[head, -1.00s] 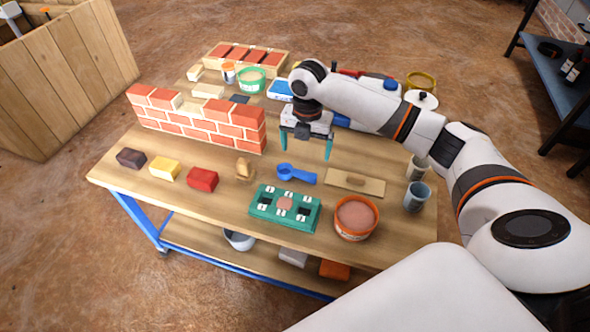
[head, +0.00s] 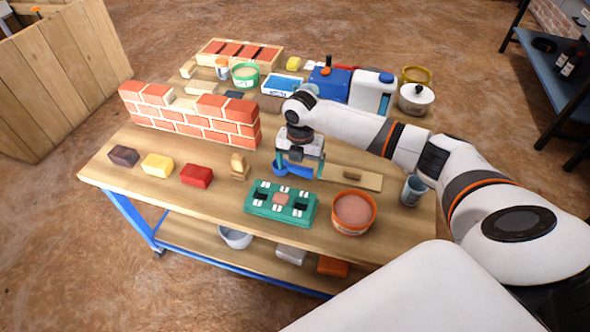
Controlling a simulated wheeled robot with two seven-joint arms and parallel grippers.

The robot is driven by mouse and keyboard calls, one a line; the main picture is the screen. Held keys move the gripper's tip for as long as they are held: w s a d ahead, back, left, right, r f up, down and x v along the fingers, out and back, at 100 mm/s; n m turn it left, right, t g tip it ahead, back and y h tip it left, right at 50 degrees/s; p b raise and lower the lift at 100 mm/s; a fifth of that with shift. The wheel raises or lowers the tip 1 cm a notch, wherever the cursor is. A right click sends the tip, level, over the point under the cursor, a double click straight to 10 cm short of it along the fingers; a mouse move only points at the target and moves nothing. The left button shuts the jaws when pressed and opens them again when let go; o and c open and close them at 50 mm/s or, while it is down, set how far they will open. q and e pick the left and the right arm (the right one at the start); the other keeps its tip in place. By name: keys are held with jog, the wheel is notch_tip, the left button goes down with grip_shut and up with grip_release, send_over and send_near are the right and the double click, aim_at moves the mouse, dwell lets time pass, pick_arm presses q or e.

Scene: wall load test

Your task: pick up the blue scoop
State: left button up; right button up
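The blue scoop (head: 281,169) lies on the wooden workbench (head: 215,215), behind the green tray with slots. My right gripper (head: 299,170) is lowered over the scoop from above, with its teal fingers apart on either side of the scoop's handle. The fingertips are at about the height of the bench top, and I cannot tell whether they touch the scoop. Part of the handle is hidden behind the gripper. My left gripper is not in view.
A green tray (head: 264,205) and an orange tub (head: 353,212) stand in front of the scoop. A trowel-like board (head: 365,180) lies to the right, a small brush (head: 239,166) to the left. A small brick wall (head: 190,120) stands behind left.

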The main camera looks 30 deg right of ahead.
aim_at(300, 168)
jog(key=c, duration=0.9)
jog(key=shift+r, duration=0.1)
jog(key=shift+r, duration=0.35)
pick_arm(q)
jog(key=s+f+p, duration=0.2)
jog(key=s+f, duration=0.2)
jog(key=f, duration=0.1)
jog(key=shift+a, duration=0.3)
pick_arm(e)
notch_tip(300, 168, up, 9)
